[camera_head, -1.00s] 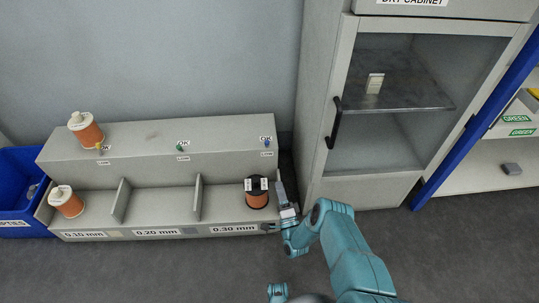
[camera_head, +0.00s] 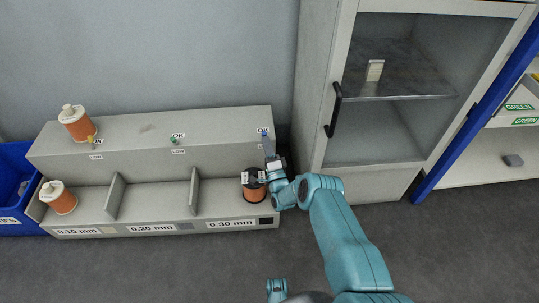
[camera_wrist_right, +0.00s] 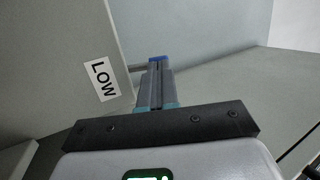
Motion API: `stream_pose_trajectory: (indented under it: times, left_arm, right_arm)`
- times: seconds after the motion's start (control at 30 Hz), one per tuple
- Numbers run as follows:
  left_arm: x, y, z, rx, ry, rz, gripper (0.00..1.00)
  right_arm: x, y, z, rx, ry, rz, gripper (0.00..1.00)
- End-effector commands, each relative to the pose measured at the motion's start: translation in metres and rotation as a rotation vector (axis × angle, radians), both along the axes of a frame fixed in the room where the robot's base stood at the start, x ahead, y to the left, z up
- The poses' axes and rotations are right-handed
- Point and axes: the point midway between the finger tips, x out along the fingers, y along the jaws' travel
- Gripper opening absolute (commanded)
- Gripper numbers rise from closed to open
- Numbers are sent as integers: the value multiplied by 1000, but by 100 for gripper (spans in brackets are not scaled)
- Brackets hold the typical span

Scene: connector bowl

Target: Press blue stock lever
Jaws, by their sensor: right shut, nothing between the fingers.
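My right gripper (camera_head: 268,146) is shut and empty, close to the lever from the front. I cannot tell whether the fingers touch it.
A copper spool (camera_head: 254,186) stands in the 0.30 mm bay beside my right wrist. A yellow lever (camera_head: 91,140) and green lever (camera_head: 173,140) are further left. Orange spools (camera_head: 77,123) (camera_head: 59,198) are at the left. The dry cabinet (camera_head: 340,165) stands close on the right.

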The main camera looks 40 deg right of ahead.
Motion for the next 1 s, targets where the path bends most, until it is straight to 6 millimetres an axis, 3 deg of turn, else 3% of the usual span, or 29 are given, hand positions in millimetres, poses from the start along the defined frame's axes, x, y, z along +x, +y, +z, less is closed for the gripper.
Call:
stream_pose_trajectory:
  times: [0.43, 1.0]
  left_arm:
    - [0, 0, 2, 0, 0, 0, 59]
    - [-4, -4, 24, -4, 7, -17, 59]
  right_arm:
    - [1, -1, 2, 3, 5, 0, 0]
    - [4, -2, 13, 74, 119, 0, 0]
